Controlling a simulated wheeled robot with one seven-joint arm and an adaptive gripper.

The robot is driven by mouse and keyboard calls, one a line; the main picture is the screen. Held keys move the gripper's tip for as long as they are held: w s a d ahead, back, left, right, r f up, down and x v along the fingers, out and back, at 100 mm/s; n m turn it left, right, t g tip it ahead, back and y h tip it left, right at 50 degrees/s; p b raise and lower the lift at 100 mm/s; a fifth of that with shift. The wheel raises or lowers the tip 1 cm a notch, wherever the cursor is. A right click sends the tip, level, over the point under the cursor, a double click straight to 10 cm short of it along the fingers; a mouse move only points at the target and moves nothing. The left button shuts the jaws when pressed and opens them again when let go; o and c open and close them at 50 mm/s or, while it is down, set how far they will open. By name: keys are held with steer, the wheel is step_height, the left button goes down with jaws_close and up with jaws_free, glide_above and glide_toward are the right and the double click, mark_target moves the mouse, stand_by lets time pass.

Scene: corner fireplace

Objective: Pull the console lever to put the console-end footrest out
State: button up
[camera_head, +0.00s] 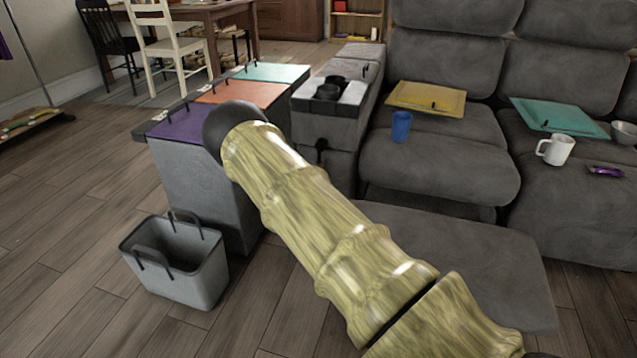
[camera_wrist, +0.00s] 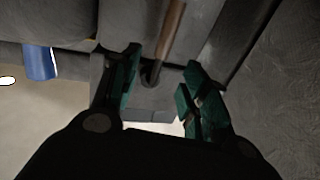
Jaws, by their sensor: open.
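The grey console (camera_head: 320,128) with two dark cup holders stands at the left end of the sofa in the head view. A dark lever (camera_head: 321,147) with a rounded knob shows on its front face. A flat grey footrest panel (camera_head: 480,260) extends low in front of the console-end seat (camera_head: 440,170), partly behind my arm. My gripper (camera_wrist: 160,88) shows in the wrist view, with its green-padded fingers apart. A brown rod with a dark curved end (camera_wrist: 167,45) lies between or beyond the fingers; I cannot tell whether they touch it. My gripper is hidden in the head view.
A blue cup (camera_head: 401,126) stands on the console-end seat and shows in the wrist view (camera_wrist: 40,62). A yellow board (camera_head: 426,97) lies behind it. A grey bin unit (camera_head: 195,180) and a handled basket (camera_head: 180,268) stand left of my arm.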

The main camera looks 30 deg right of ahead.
steer(key=shift+f+b+x, duration=0.35)
steer(key=shift+b+x, duration=0.7)
steer(key=shift+x, duration=0.9)
steer(key=shift+f+b+x, duration=0.4)
steer(key=shift+b+x, duration=0.7)
steer(key=shift+x, duration=0.85)
steer(key=shift+f+b+x, duration=0.35)
steer(key=shift+b+x, duration=0.7)
steer(key=shift+x, duration=0.9)
steer(key=shift+w+a, duration=0.1)
steer(key=shift+a, duration=0.05)
steer(key=shift+c, duration=0.4)
jaws_close()
